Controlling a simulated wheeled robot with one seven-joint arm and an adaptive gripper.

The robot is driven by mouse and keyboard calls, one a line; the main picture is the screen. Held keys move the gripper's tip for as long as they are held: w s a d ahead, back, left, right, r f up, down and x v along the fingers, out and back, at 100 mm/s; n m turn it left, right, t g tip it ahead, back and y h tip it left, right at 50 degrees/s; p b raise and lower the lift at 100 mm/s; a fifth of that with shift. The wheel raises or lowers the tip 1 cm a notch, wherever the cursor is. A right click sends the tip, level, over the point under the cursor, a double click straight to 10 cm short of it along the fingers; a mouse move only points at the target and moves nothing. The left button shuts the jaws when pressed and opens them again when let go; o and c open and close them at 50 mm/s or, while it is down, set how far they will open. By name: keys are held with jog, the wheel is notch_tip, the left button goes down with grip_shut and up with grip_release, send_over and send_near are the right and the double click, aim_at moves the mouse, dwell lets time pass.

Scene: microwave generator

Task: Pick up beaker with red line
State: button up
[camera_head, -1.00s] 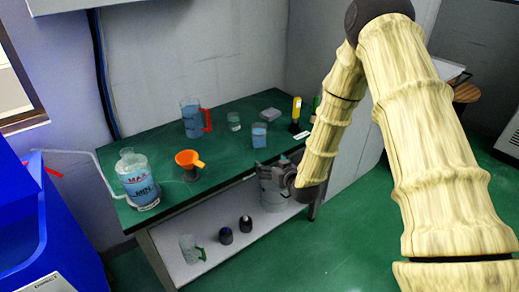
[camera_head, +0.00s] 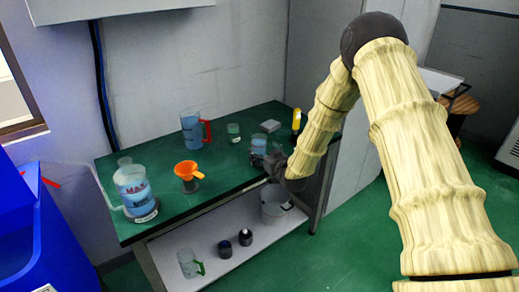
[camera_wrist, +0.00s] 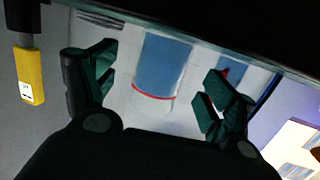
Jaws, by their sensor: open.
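The beaker with the red line (camera_wrist: 165,62) holds blue liquid. In the wrist view it appears between my two open fingers, with the red line across it near its lower end in the picture. In the head view it stands on the green bench (camera_head: 225,172) near the right end, as a small blue-filled beaker (camera_head: 259,141). My gripper (camera_head: 264,161) is open and empty at the bench's front edge, just in front of the beaker. The wrist view shows its dark green fingers (camera_wrist: 155,88) apart on either side. I cannot tell whether they touch the glass.
A jug with a red handle (camera_head: 192,132), a small beaker (camera_head: 233,132), a pale box (camera_head: 270,126) and a yellow object (camera_head: 296,119) stand nearby. An orange funnel (camera_head: 187,170) and large bottle (camera_head: 134,190) are left. The lower shelf holds a bucket (camera_head: 276,205) and cups.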

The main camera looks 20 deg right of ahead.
aim_at(259, 148)
jog(key=shift+f+x, duration=0.2)
jog(key=shift+x, duration=1.95)
jog(key=c, duration=1.3)
